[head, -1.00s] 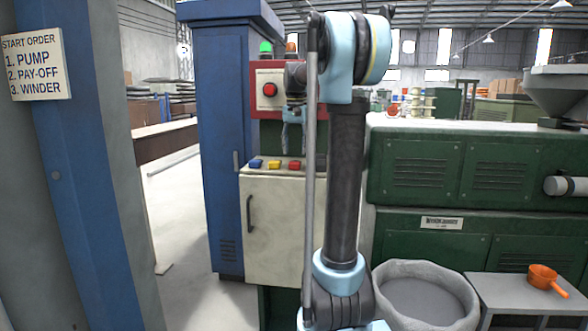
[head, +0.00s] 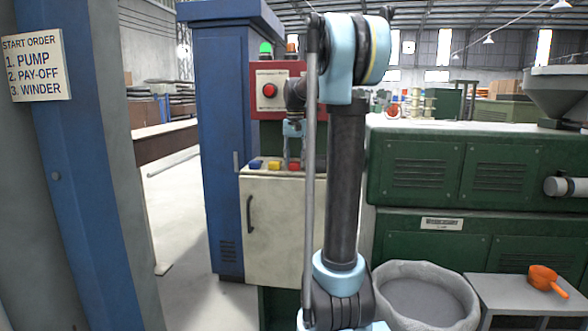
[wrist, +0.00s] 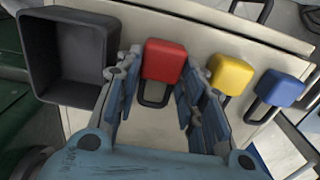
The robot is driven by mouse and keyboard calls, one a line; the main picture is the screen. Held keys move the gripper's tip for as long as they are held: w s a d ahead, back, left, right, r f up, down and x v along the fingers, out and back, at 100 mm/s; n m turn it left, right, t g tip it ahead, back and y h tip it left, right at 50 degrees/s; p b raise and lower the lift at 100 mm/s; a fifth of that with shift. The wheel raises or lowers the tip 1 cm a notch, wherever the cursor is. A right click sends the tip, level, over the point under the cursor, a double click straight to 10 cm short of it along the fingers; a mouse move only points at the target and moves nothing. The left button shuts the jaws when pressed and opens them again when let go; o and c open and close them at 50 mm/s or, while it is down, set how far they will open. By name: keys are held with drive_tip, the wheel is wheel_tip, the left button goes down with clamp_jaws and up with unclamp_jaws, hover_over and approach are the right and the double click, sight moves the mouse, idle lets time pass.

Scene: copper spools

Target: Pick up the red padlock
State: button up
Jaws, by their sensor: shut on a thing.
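The red padlock (wrist: 163,60) lies between the two fingers of my gripper (wrist: 162,88) in the wrist view, its dark shackle pointing toward my palm. My gripper is shut on it. In the head view the red padlock (head: 294,166) is on top of the cream cabinet, with my gripper (head: 293,162) reaching down onto it. The padlock appears to be still on the cabinet top; any small gap below it cannot be told.
A yellow padlock (wrist: 231,74) and a blue padlock (wrist: 279,88) lie beside it on the cabinet top (wrist: 205,28). A dark open tray (wrist: 104,45) is on its other side. A red control box (head: 267,75) with a red button stands behind.

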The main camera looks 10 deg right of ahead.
drive_tip(key=shift+r, duration=0.1)
wheel_tip(320, 180, up, 10)
drive_tip(key=shift+f, duration=0.1)
idle(0.4)
drive_tip(key=shift+s, duration=0.1)
idle(0.7)
